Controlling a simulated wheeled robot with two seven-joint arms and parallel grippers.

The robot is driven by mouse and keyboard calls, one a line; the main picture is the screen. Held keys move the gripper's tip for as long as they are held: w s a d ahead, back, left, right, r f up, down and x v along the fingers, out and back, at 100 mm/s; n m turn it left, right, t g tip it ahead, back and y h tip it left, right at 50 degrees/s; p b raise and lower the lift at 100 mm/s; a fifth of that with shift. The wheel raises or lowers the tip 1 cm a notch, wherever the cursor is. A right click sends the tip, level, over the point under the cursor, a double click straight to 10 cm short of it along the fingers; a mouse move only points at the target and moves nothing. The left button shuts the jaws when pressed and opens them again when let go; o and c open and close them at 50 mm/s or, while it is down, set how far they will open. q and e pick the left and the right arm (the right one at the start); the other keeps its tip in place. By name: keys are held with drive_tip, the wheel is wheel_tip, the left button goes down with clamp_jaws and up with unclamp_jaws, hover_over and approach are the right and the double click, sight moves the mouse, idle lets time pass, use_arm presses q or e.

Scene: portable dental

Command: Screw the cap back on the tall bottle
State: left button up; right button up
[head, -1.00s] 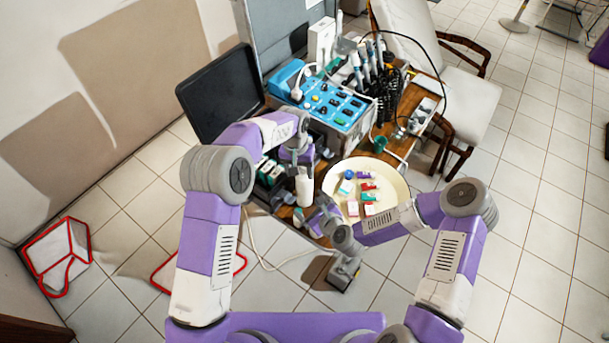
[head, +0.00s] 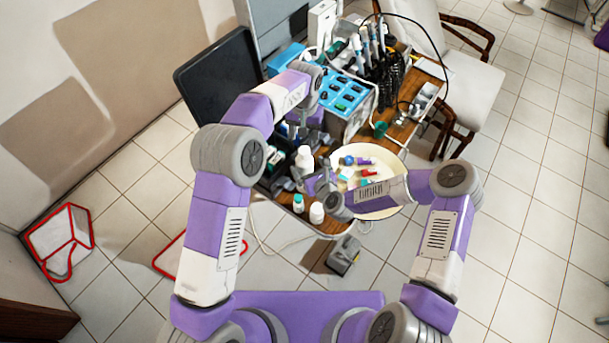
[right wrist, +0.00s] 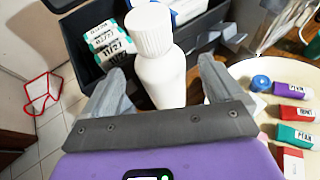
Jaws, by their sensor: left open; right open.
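The tall white bottle (head: 304,162) stands upright near the front left of the table. In the right wrist view, a ribbed white cap (right wrist: 149,31) sits on top of its white body (right wrist: 161,78); I cannot tell how tightly. My right gripper (right wrist: 160,88) is open, its fingers on either side of the bottle; contact is not clear. In the head view the right gripper (head: 312,184) is low beside the bottle. My left gripper (head: 301,132) is open above and behind the bottle, apart from it; its fingertips are hard to make out.
A small teal-capped bottle (head: 298,204) and a short white bottle (head: 317,213) stand at the front table edge. A round cream tray (head: 394,162) with coloured boxes lies to the right. A black bin (right wrist: 90,62) of boxes is behind the bottle. A blue device (head: 346,98) stands farther back.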

sight(305, 150)
drive_tip(key=shift+x, duration=1.95)
clamp_jaws()
use_arm(q)
drive_tip(key=n, duration=0.4)
wheel_tip(305, 150, down, 8)
drive_tip(key=shift+f, duration=0.1)
